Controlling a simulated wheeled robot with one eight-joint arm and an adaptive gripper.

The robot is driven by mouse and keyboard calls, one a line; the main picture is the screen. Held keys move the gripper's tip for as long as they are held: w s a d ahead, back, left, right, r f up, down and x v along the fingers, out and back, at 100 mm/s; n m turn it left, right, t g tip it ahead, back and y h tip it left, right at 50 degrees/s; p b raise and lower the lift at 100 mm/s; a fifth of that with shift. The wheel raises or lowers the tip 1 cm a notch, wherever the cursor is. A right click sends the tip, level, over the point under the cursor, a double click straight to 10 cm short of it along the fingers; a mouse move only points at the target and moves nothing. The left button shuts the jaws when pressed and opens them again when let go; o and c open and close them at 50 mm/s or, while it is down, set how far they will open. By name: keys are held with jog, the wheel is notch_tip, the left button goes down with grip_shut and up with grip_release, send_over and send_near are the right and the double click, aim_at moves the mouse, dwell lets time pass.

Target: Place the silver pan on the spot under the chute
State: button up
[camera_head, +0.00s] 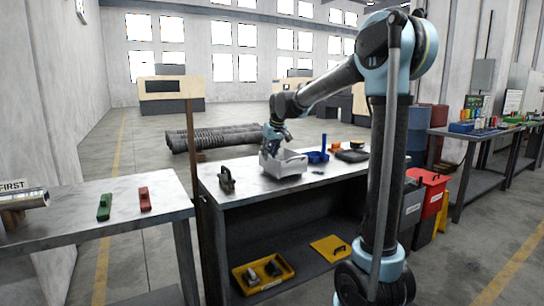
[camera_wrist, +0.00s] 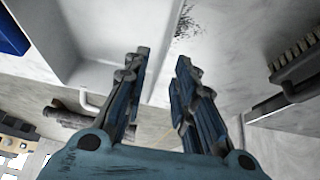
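A light grey, open-topped pan (camera_head: 284,165), which I take to be the silver pan, sits on the middle metal table. Its pale walls and floor fill the upper left of the wrist view (camera_wrist: 95,50). My gripper (camera_head: 272,150) points down at the pan's left end. In the wrist view my two fingers (camera_wrist: 162,60) are apart, with the pan's edge region between them. I cannot tell whether they touch it. A silver tube (camera_head: 24,201) at the far left lies under a sign reading FIRST. I cannot tell whether it is the chute.
A dark brush-like tool (camera_head: 227,180) stands left of the pan; blue (camera_head: 318,157) and black items lie to its right. A brown post (camera_head: 193,150) rises between the tables. The left table (camera_head: 120,212) holds green (camera_head: 104,207) and red (camera_head: 145,198) blocks.

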aim_at(295, 153)
jog(key=v, duration=1.1)
jog(key=shift+r, duration=0.2)
